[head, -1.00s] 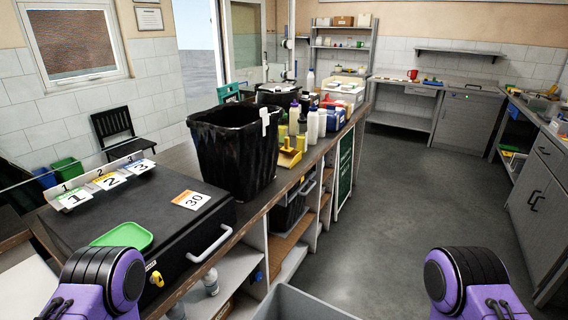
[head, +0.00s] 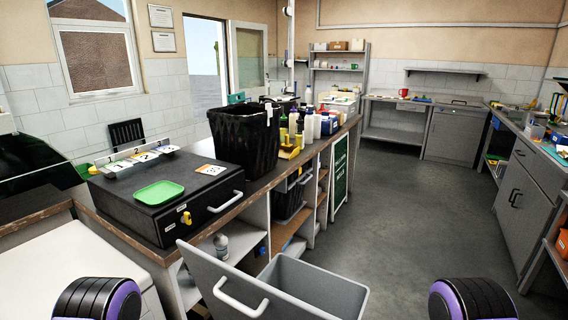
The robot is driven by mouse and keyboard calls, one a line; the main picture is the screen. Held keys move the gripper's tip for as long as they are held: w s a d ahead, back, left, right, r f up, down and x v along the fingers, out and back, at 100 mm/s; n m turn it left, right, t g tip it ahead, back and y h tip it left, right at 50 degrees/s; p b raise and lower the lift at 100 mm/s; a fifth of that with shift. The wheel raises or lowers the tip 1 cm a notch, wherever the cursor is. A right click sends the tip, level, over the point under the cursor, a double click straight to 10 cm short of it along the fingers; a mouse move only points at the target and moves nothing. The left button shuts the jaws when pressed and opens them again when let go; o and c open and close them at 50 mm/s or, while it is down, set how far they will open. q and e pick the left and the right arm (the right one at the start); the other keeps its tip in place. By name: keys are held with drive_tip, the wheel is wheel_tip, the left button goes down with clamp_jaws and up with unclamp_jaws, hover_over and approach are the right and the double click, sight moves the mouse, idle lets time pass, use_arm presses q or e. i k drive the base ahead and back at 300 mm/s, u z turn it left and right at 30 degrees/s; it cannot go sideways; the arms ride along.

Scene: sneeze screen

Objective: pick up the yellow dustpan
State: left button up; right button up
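The yellow dustpan (head: 289,152) stands on the long counter, just right of the black bin, with white and dark bottles behind it. It is small and far off in the head view, and its lower part sits close to the bin's side. Only purple and black parts of my two arms show at the bottom left and bottom right. Neither gripper is in view.
A black lined bin (head: 245,140) stands on the counter left of the dustpan. A black case (head: 150,212) with a green tray (head: 159,191) lies nearer. A grey open container (head: 318,280) stands below the counter in front of me. The floor (head: 410,220) to the right is clear.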

sight(286, 151)
drive_tip(key=k, duration=0.75)
drive_tip(key=z, duration=1.4)
drive_tip(key=i, duration=2.9)
drive_tip(key=u, duration=0.85)
drive_tip(key=i, duration=2.65)
drive_tip(key=u, duration=1.9)
